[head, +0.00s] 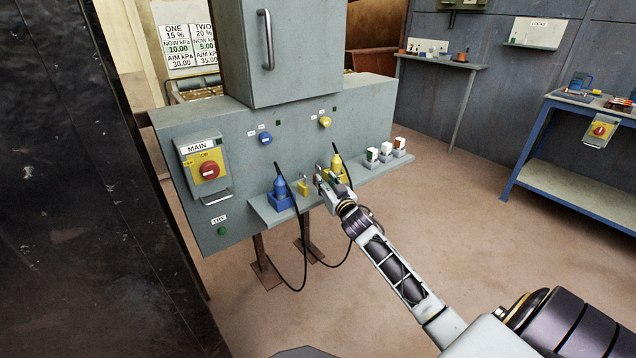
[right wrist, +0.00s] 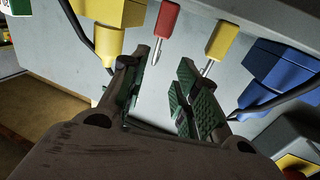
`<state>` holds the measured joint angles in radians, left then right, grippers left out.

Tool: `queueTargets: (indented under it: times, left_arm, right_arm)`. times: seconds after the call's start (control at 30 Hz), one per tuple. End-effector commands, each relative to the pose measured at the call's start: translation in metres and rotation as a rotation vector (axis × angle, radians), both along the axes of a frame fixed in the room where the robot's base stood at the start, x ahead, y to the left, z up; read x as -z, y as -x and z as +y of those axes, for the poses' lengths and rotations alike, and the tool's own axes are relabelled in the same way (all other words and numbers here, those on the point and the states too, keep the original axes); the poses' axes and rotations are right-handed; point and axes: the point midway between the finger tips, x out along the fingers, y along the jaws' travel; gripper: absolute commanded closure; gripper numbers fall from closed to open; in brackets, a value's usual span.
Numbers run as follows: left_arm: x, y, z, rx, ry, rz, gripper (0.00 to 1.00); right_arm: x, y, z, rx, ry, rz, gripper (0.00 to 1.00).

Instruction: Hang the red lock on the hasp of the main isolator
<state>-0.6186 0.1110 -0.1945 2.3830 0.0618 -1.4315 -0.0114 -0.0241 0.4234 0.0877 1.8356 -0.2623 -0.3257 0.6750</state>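The red lock (right wrist: 168,20) is in the right wrist view, its metal shackle pointing down toward the gap between my right gripper's fingers. My right gripper (right wrist: 158,92) is open, with nothing seen clamped between its green pads. In the head view this gripper (head: 324,178) is at the shelf and hides most of the red lock. A yellow lock (right wrist: 222,40) stands beside the red one, close to one finger. The main isolator (head: 205,170) is on the grey cabinet at left, with a red knob on yellow and a metal loop (head: 216,197) beneath. My left gripper is out of view.
The shelf (head: 262,209) also holds a blue plug (head: 280,190), a yellow plug (head: 338,165) and small white-fronted blocks (head: 386,152). Black cables hang below it. A dark panel (head: 90,200) stands at left. A blue bench (head: 570,180) stands at right; floor between is clear.

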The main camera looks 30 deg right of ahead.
Motion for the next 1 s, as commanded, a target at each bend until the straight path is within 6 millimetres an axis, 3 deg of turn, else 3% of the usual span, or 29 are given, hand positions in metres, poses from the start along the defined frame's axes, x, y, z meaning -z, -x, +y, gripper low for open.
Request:
queueTargets:
  times: [0.3, 1.0]
  left_arm:
    - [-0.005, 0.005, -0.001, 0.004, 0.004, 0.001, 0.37]
    - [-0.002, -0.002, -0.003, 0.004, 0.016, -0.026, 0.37]
  right_arm:
    - [0.000, -0.019, -0.004, 0.000, 0.001, -0.001, 0.69]
    - [0.000, -0.030, -0.008, 0.000, 0.002, -0.001, 0.69]
